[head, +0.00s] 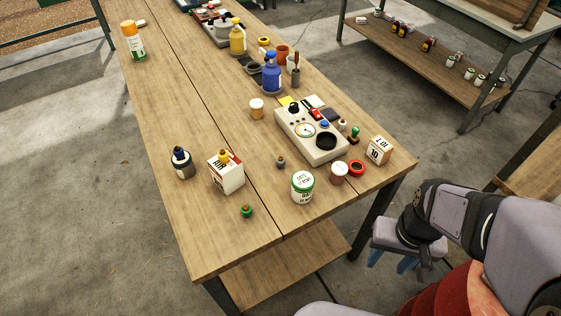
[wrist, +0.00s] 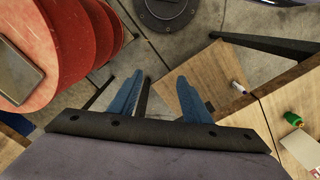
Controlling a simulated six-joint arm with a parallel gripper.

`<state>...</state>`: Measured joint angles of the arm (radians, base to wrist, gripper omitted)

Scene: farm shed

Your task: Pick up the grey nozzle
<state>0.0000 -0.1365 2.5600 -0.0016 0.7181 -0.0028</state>
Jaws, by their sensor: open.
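A small grey piece (head: 280,162), which looks like the grey nozzle, stands on the wooden table (head: 180,205) near its front end. It is between the white box (head: 226,174) and the white tub with a green lid (head: 302,187). My gripper (head: 391,261) is off the table's right side, below and right of the nozzle and well apart from it. Its two blue fingers also show in the wrist view (wrist: 160,82), spread apart with nothing between them. I cannot make out the grey nozzle in the wrist view.
A small green piece (head: 247,211) lies near the front edge; a similar one shows in the wrist view (wrist: 292,119). A dark bottle (head: 181,163), a grey gauge box (head: 311,135), a red tape ring (head: 357,168) and a block calendar (head: 379,150) stand around. The left middle tabletop is clear.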

